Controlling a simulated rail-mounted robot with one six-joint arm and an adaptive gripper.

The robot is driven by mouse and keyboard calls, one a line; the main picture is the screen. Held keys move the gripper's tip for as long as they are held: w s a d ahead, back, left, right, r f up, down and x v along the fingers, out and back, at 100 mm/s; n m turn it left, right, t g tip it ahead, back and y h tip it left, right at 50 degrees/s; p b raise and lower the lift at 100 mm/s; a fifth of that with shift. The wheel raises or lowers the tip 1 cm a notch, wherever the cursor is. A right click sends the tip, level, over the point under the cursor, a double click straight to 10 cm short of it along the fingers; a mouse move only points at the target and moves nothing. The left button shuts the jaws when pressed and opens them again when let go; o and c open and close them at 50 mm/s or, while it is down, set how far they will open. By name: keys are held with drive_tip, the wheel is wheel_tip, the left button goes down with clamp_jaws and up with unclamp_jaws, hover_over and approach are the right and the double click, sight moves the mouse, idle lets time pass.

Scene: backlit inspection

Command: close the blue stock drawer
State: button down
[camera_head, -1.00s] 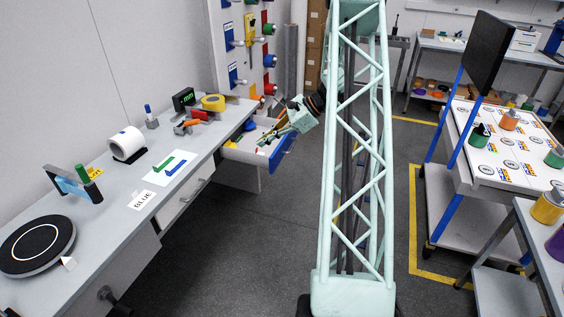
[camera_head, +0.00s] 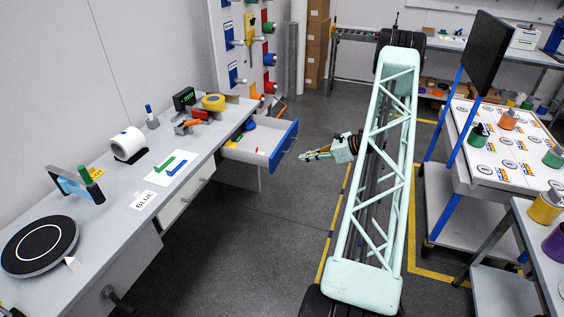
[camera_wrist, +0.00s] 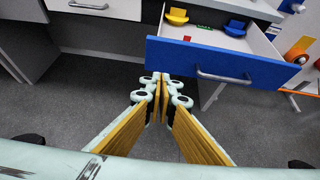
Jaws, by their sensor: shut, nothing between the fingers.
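The blue stock drawer (camera_head: 284,144) stands open, pulled out from under the far end of the workbench. In the wrist view its blue front (camera_wrist: 222,62) with a metal bar handle (camera_wrist: 223,77) fills the upper right.
A white cart (camera_head: 470,165) with coloured pots stands at the right. The grey floor between them is clear.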

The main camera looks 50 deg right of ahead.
drive_tip(key=shift+s+d+f, duration=0.25)
drive_tip(key=shift+d+f, duration=0.05)
drive_tip(key=shift+f, duration=0.05)
drive_tip(key=shift+w+f, duration=0.1)
drive_tip(key=b, duration=0.1)
approach(276, 162)
wheel_tip(276, 162, down, 3)
drive_tip(key=w, duration=0.2)
drive_tip(key=w+a, duration=0.1)
drive_tip(key=w, duration=0.1)
drive_tip(key=shift+w+a+f, duration=0.15)
drive_tip(key=shift+a+f, duration=0.1)
drive_tip(key=shift+a, duration=0.05)
drive_tip(key=shift+w+a+b, duration=0.1)
drive_tip(key=shift+w+b, duration=0.2)
drive_tip(key=shift+w, duration=0.15)
idle(0.4)
